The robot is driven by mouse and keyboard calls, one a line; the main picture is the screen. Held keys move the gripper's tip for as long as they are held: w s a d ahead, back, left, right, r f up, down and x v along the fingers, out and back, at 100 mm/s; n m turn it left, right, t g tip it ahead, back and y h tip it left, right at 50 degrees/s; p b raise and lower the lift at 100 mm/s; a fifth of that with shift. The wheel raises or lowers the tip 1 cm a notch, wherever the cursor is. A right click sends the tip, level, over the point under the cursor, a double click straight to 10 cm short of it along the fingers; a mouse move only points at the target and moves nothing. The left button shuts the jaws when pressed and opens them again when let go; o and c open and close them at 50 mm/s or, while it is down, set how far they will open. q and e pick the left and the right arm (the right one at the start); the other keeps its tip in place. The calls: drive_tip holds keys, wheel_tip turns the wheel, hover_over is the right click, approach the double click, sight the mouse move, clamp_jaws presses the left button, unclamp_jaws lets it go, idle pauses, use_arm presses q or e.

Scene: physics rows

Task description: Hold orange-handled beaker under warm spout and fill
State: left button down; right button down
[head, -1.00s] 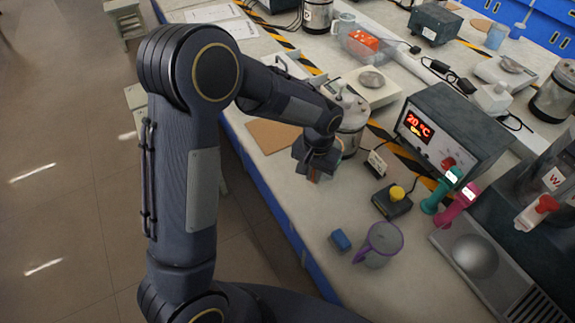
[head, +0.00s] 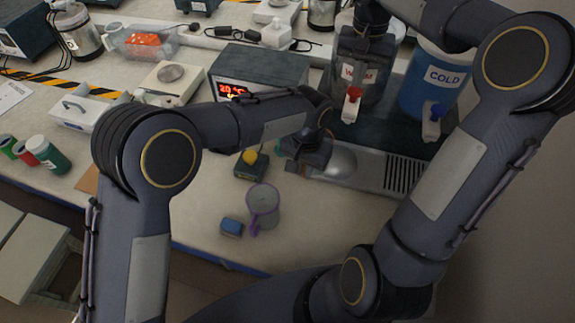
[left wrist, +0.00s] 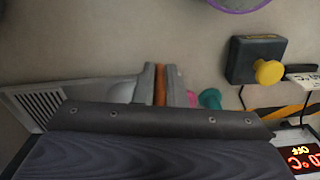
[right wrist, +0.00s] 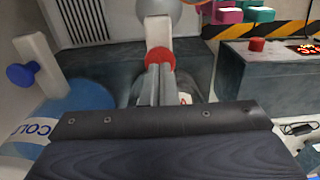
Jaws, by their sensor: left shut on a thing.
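My left gripper (head: 308,160) is at the left end of the drip tray (head: 365,176). A bit of orange also shows at the top of the right wrist view (right wrist: 205,6). The warm dispenser (head: 366,88) has a white spout with a red tap (head: 353,95), right of and behind my left gripper. My right gripper (right wrist: 158,72) is by this red tap (right wrist: 160,59), its fingers close together; whether they touch it I cannot tell.
The cold dispenser (head: 432,85) with a blue tap (head: 432,110) stands to the right. A purple-handled beaker (head: 264,203), a blue block (head: 231,227) and a yellow-button box (head: 250,165) are on the bench. A display box (head: 260,70) stands behind. The front bench is fairly clear.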

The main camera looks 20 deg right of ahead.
use_arm(q)
drive_tip(key=d, duration=0.8)
drive_tip(key=shift+w+d, duration=0.35)
drive_tip(key=shift+w, duration=0.05)
use_arm(e)
drive_tip(key=shift+f, duration=0.1)
idle(0.6)
drive_tip(key=shift+f, duration=1.15)
idle(5.0)
